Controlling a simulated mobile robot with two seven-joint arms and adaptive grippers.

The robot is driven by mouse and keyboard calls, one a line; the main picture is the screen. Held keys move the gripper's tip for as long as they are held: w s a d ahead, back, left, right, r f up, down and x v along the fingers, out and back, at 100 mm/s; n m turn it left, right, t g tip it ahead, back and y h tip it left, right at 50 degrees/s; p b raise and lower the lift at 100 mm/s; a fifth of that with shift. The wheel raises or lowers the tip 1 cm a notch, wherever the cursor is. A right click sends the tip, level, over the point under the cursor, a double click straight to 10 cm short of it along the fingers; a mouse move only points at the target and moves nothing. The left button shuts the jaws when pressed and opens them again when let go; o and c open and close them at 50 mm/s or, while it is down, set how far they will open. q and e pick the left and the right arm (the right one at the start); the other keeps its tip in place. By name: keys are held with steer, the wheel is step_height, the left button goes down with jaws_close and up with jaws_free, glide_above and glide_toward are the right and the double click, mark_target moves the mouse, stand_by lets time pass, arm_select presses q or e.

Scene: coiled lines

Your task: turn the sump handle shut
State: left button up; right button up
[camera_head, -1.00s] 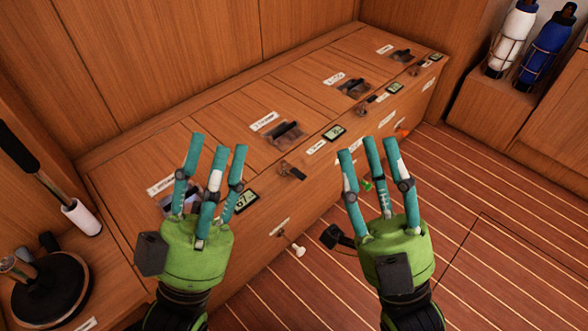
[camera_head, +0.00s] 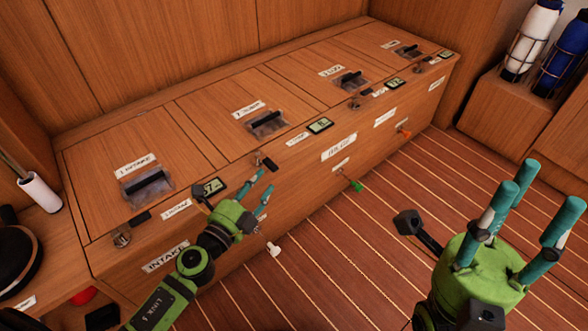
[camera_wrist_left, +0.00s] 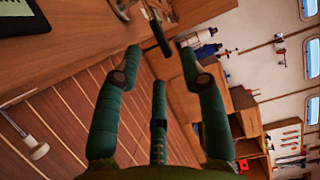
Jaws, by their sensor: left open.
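Small metal lever handles with dark grips sit along the front top edge of the wooden locker. The one nearest my left gripper (camera_head: 262,188) is a handle with a black grip (camera_head: 266,161), beside the second lid; its label is too small to read surely as sump. In the left wrist view this black grip (camera_wrist_left: 155,33) stands just beyond my left fingertips (camera_wrist_left: 160,65), not touching as far as I can tell. My left gripper is open and empty at the locker's front edge. My right gripper (camera_head: 528,195) is open and empty over the floor at the right.
Other levers (camera_head: 122,237) and small displays (camera_head: 320,125) line the same edge. White (camera_head: 273,249), green (camera_head: 355,185) and orange (camera_head: 404,133) pulls stick out from the locker front (camera_head: 330,175). The striped floor (camera_head: 350,260) is mostly clear. Bottles (camera_head: 528,40) stand at back right.

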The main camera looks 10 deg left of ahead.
mark_target(271, 164)
arm_select(q)
steer(key=shift+p+x, duration=0.3)
steer(key=shift+x, duration=3.1)
steer(key=shift+a, duration=0.15)
jaws_close()
